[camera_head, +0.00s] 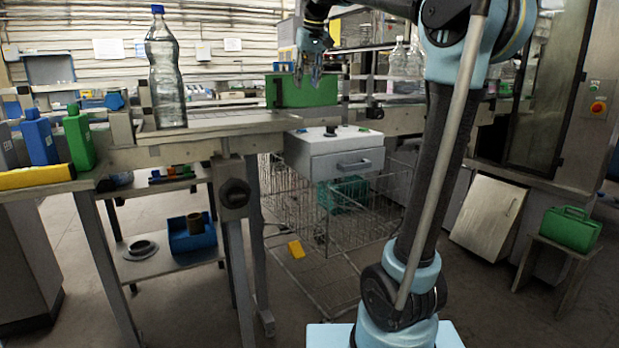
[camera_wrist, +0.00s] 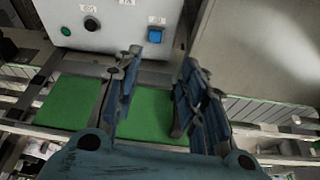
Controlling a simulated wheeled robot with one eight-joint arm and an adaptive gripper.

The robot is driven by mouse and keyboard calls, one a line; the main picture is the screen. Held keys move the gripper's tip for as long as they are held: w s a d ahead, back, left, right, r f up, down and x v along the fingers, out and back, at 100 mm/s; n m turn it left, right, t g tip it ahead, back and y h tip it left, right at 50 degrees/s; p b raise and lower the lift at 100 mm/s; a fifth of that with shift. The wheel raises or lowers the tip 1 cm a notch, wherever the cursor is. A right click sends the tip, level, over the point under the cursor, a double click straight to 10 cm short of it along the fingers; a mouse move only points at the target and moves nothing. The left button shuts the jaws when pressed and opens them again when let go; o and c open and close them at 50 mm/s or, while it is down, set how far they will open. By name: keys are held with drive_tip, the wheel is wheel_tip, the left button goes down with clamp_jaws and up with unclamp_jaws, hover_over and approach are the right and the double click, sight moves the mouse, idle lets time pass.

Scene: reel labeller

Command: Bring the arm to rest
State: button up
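My gripper (camera_head: 309,75) hangs from my arm at the top middle of the head view, fingers pointing down. It is in front of a green panel or box (camera_head: 302,90) at the back of the bench. In the wrist view my gripper (camera_wrist: 153,95) shows two blue-and-grey fingers spread apart with nothing between them. Below and beyond the fingers lies a green surface (camera_wrist: 60,103). A grey control box (camera_wrist: 105,25) with a green button, a black knob and a blue switch is just beyond the fingertips. Whether anything touches the fingers cannot be told.
A clear bottle with a blue cap (camera_head: 166,75) stands on the conveyor bench at left. Blue (camera_head: 39,138) and green (camera_head: 78,138) bottles stand farther left. A drawer unit (camera_head: 335,152) and a wire cage (camera_head: 330,225) are below. A green case (camera_head: 570,229) sits on a stool at right.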

drive_tip(key=s+d+f+m, duration=0.1)
drive_tip(key=s+d+f, duration=0.6)
drive_tip(key=f, duration=0.3)
drive_tip(key=s+d+f+m, duration=0.1)
drive_tip(key=s+d+f, duration=0.55)
drive_tip(key=f, duration=0.25)
drive_tip(key=s+d+f+m, duration=0.1)
drive_tip(key=s+d+f, duration=0.2)
drive_tip(key=s+f, duration=0.6)
drive_tip(key=s+d+f+m+g+h, duration=0.1)
drive_tip(key=s+d+f, duration=0.2)
drive_tip(key=s+f, duration=0.7)
wheel_tip(320, 180, down, 8)
drive_tip(key=shift+d+r+g, duration=0.1)
drive_tip(key=shift+d+g, duration=0.2)
drive_tip(key=shift+d, duration=0.05)
drive_tip(key=shift+w+f, duration=0.2)
drive_tip(key=shift+w, duration=0.15)
drive_tip(key=shift+c, duration=0.6)
drive_tip(key=shift+a, duration=0.15)
